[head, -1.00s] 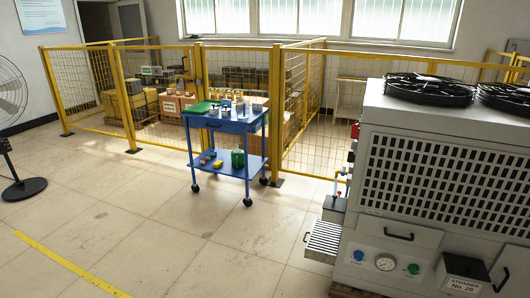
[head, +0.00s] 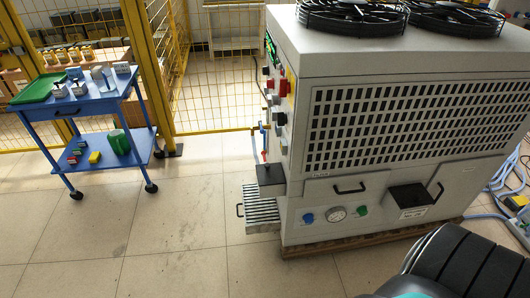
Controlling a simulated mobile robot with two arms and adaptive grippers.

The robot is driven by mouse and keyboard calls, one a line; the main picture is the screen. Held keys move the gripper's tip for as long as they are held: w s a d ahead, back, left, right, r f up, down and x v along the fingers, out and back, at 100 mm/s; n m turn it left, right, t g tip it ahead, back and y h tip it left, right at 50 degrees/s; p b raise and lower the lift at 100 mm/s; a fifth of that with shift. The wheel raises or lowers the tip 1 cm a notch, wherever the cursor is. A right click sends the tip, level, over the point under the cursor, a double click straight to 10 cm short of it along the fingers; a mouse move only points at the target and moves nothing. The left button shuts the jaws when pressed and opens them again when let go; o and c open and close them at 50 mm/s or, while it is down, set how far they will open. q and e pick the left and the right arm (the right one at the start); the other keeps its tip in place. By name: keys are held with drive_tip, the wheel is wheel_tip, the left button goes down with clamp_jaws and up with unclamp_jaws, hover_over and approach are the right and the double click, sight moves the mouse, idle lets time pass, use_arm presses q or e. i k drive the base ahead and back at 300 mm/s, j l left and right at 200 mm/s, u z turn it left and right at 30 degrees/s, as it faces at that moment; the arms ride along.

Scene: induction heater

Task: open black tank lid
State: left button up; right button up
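The heater machine (head: 300,190) is a large light-grey cabinet right of centre. One flat black lid (head: 270,175) sits on a small box at its left side, above a ribbed grey tray. Another black lid (head: 407,197) tops a small labelled box on its front panel. Both look closed; I cannot tell which one is the tank lid. Neither of my grippers shows in the head view. A dark rounded shape fills the lower right corner, and no fingers are visible on it.
A blue cart (head: 90,110) with small items stands at the left, before a yellow mesh fence (head: 220,75). The ribbed tray (head: 262,208) juts out low from the machine's left side. Cables (head: 500,180) lie at right. Floor between cart and machine is clear.

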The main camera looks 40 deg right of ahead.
sight(267, 174)
drive_tip(key=i+j+z, duration=0.15)
drive_tip(key=i+z, duration=0.3)
drive_tip(key=i+j+z, duration=0.25)
drive_tip(key=i+z, duration=0.25)
drive_tip(key=i+j+z, duration=0.25)
drive_tip(key=j+z, duration=0.2)
